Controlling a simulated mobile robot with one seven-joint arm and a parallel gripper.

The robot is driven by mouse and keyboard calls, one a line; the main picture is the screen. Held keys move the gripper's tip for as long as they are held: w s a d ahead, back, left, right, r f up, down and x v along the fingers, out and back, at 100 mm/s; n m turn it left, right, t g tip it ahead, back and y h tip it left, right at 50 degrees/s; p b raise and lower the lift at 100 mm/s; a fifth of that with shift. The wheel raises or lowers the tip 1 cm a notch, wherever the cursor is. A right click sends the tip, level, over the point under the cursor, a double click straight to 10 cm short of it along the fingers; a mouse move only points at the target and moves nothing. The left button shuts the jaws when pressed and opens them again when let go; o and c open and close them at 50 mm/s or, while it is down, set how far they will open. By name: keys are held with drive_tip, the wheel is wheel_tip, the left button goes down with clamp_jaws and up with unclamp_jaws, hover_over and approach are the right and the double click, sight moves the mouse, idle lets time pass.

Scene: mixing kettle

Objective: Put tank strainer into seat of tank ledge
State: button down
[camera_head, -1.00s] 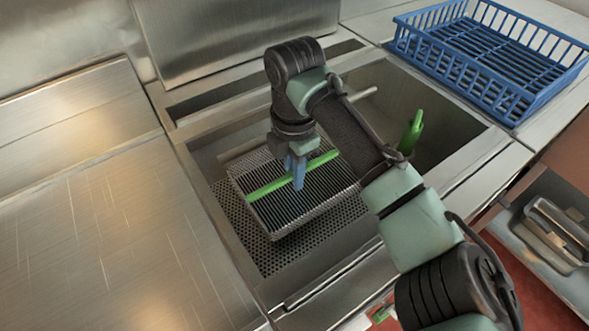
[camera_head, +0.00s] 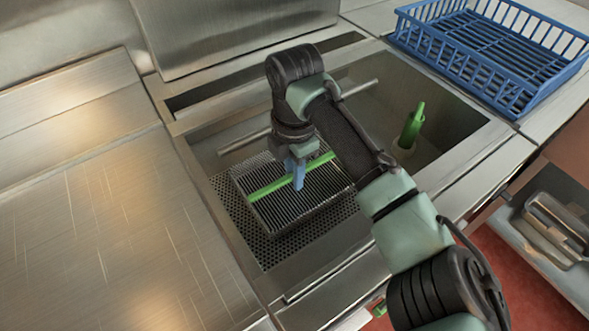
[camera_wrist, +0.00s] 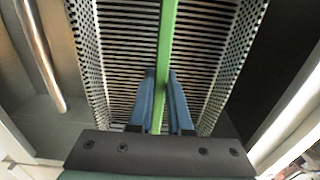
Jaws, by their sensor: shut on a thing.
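The tank strainer (camera_head: 322,197) is a slotted metal basket with a green bar handle (camera_head: 265,191) across its top. My gripper (camera_head: 298,180) is shut on that green bar, and its blue fingers show on both sides of it. The wrist view shows the strainer's slotted floor and perforated walls (camera_wrist: 112,60) around the fingers. The strainer is inside the tank, over the perforated ledge (camera_head: 243,232) at its left. I cannot tell whether the strainer touches the ledge.
A horizontal metal rod (camera_head: 243,143) crosses the tank behind the strainer. A green upright handle (camera_head: 411,124) stands in the tank's right part. A blue wire-style basket (camera_head: 485,55) sits on the back right counter. An open drawer (camera_head: 562,235) is at right. The left counter (camera_head: 95,215) is clear.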

drive_tip(key=shift+f, duration=0.45)
drive_tip(key=shift+f, duration=0.15)
idle(0.3)
drive_tip(key=shift+c, duration=1.4)
unclamp_jaws()
drive_tip(key=shift+r+p, duration=3.5)
